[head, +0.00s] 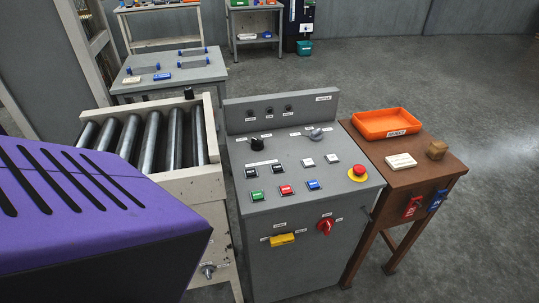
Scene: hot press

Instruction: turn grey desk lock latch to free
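The grey desk (300,256) is a control console with a sloped top and an upright back panel. On its front face are a yellow handle (282,239) lying about level and a red rotary handle (325,226) standing about upright, each with small labels beside it. On the top are a black knob (257,144) and a grey lever-like knob (316,134). The labels are too small to read, so I cannot tell which part is the lock latch or its setting. Neither of my grippers is in view.
A purple slotted housing (95,215) fills the lower left. A roller conveyor (205,180) stands left of the desk. A brown table (440,166) with an orange tray (386,123) stands close on its right. A red emergency button (357,173) sits on the desk top. Floor is clear at far right.

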